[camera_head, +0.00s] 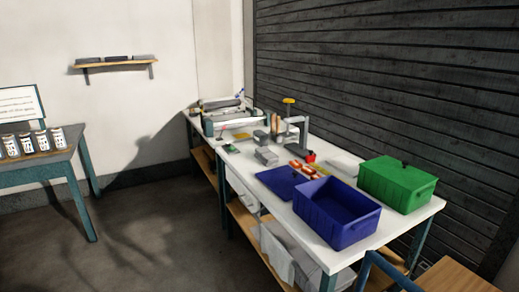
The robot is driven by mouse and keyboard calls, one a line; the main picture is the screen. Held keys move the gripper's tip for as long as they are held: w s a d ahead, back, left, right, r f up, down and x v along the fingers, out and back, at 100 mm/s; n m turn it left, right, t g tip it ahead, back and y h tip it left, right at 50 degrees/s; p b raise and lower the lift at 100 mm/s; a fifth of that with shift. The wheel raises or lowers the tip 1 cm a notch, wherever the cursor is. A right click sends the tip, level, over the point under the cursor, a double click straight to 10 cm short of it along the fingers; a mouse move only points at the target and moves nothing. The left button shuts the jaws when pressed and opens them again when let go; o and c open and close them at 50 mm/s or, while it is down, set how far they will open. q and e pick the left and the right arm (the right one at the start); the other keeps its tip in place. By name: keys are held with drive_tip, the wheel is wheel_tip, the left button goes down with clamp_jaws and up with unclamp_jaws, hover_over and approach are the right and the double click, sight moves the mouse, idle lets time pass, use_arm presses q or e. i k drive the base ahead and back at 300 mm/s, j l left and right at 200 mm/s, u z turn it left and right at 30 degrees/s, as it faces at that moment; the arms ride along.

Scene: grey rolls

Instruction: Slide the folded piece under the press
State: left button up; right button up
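A grey press-like device (299,130) with an upright column stands near the far end of the white bench; a yellow knob (289,101) shows above it. A light grey block (265,157) lies on the bench just in front of it and to its left. I cannot tell which item is the folded piece. A roller machine (221,122) with grey rolls sits at the bench's far end. Neither of my grippers is in view.
A side table (62,160) with several jars stands left. The floor between is clear.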

sight(268, 158)
drive_tip(key=i+z, duration=0.1)
drive_tip(key=i, duration=0.5)
drive_tip(key=i+j+z, duration=0.1)
drive_tip(key=z, duration=0.25)
drive_tip(key=i+j+z, duration=0.1)
drive_tip(key=z, duration=0.25)
drive_tip(key=i+j+z, duration=0.1)
drive_tip(key=z, duration=0.25)
drive_tip(key=i+j+z, duration=0.15)
drive_tip(key=j, duration=0.15)
drive_tip(key=j+z, duration=0.15)
drive_tip(key=i+j+z, duration=0.2)
drive_tip(key=j, duration=0.2)
drive_tip(key=i+j, duration=0.1)
drive_tip(key=j, duration=0.5)
drive_tip(key=i+j+z, duration=0.1)
drive_tip(key=j, duration=0.5)
drive_tip(key=i+j, duration=0.15)
drive_tip(key=j, duration=0.45)
drive_tip(key=i+j+z, duration=0.1)
drive_tip(key=j, duration=0.5)
